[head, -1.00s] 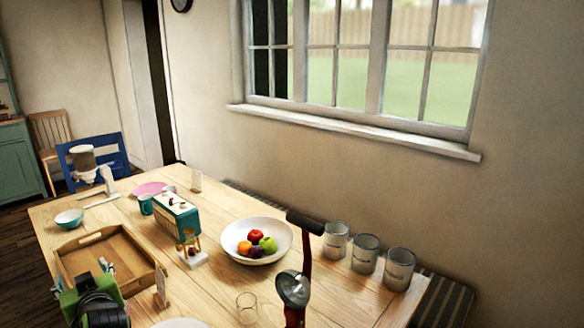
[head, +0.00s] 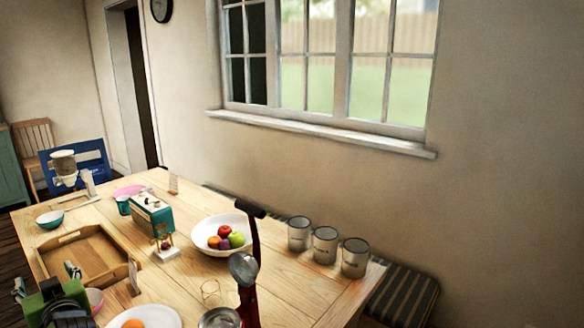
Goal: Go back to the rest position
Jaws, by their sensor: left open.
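My left gripper (head: 46,281) shows at the bottom left, a green and black body with grey fingers spread apart. It is open with nothing seen between its fingers. It is over the near left side of the wooden table (head: 290,283), in front of the wooden tray (head: 62,240). In the picture one finger overlaps the tray's near part; I cannot tell whether it touches. My right gripper is not in view.
A red device with a black handle (head: 250,209) stands at the table's near edge. Behind are a fruit bowl (head: 205,240), a teal radio (head: 152,215) and canisters (head: 325,246).

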